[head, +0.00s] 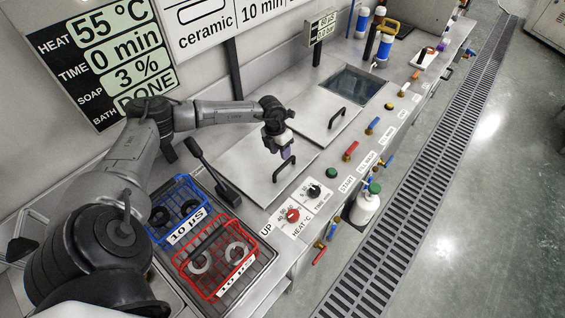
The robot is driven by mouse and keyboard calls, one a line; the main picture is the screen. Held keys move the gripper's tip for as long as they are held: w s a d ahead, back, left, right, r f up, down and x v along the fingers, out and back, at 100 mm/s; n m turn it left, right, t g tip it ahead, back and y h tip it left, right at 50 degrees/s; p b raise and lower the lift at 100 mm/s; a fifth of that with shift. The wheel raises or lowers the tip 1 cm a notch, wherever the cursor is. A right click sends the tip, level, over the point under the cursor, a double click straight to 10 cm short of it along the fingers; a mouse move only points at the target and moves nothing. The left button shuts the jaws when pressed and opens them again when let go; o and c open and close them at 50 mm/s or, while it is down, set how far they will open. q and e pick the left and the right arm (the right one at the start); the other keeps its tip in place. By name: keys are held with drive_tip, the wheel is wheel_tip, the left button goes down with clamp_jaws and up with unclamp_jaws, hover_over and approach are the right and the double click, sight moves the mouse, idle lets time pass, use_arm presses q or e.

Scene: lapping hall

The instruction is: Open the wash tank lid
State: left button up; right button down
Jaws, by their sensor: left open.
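The flat steel lid (245,172) nearest me lies shut on the counter and has a black bar handle (284,172) near its right side. I take it for the wash tank lid. My left arm reaches across from the left, and my left gripper (286,157) hangs open just above that handle, pointing down. The fingertips look close to the handle; I cannot tell whether they touch it. My right gripper is not in view.
A second steel lid (312,119) with a handle lies behind, beside an uncovered water tank (356,86). A black lever (214,172) stands left of the near lid. Blue (180,205) and red (215,258) baskets holding rings sit in front. The wall display (105,55) reads 55 °C, 0 min, DONE.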

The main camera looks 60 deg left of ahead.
sight(283, 165)
use_arm(q)
drive_tip(key=shift+w+d+f, duration=0.1)
drive_tip(key=shift+d+f, duration=0.1)
drive_tip(key=shift+f, duration=0.75)
drive_tip(key=shift+d+f, duration=0.15)
drive_tip(key=shift+f, duration=0.8)
drive_tip(key=shift+w+d+f, duration=0.1)
drive_tip(key=shift+d+f, duration=0.1)
drive_tip(key=shift+f, duration=0.75)
drive_tip(key=shift+c, duration=0.4)
clamp_jaws()
